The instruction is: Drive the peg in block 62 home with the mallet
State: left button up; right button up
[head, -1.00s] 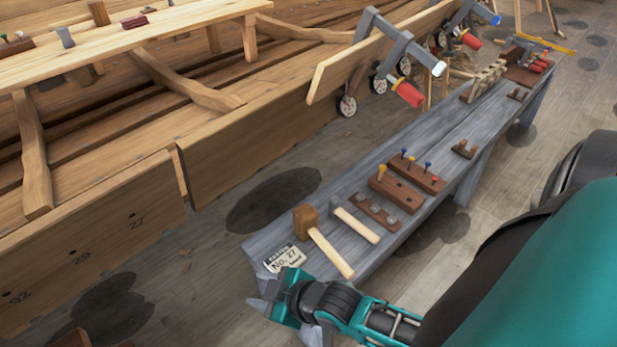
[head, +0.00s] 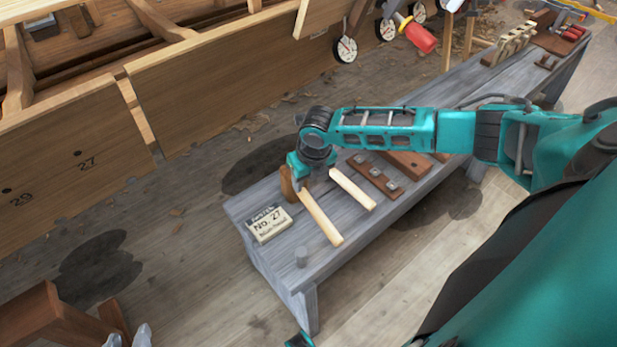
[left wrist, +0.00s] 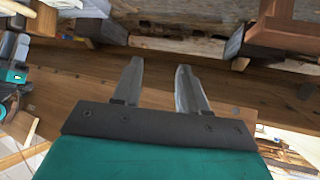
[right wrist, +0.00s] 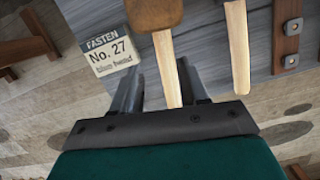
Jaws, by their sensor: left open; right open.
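A mallet lies on the grey bench, its wooden head (head: 287,186) partly hidden by my right gripper and its pale handle (head: 322,220) pointing toward the front edge. My right gripper (head: 299,178) is open at the mallet. In the right wrist view its fingers (right wrist: 162,92) are apart, with the mallet handle (right wrist: 166,62) between them in the picture; I cannot tell if they touch it. My left gripper (head: 129,338) is at the bottom left. In the left wrist view its fingers (left wrist: 158,82) are apart and empty. I cannot make out block 62 or its peg.
A card reading No. 27 (head: 266,224) lies at the bench's (head: 345,252) near end. Brown blocks (head: 375,176) are partly under my right arm. A brown wooden piece (head: 35,312) stands lower left, by the hull (head: 75,165).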

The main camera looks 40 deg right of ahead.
aim_at(305, 194)
jog(key=shift+d, duration=0.3)
jog(key=shift+f, duration=0.15)
jog(key=b+x, duration=0.6)
jog(key=b, duration=0.1)
jog(key=shift+w+f+b, duration=0.2)
jog(key=shift+f+b, duration=0.25)
jog(key=shift+f, duration=0.5)
jog(key=shift+w+f+b, duration=0.15)
jog(key=shift+f+b, duration=0.15)
grip_shut()
dwell(0.5)
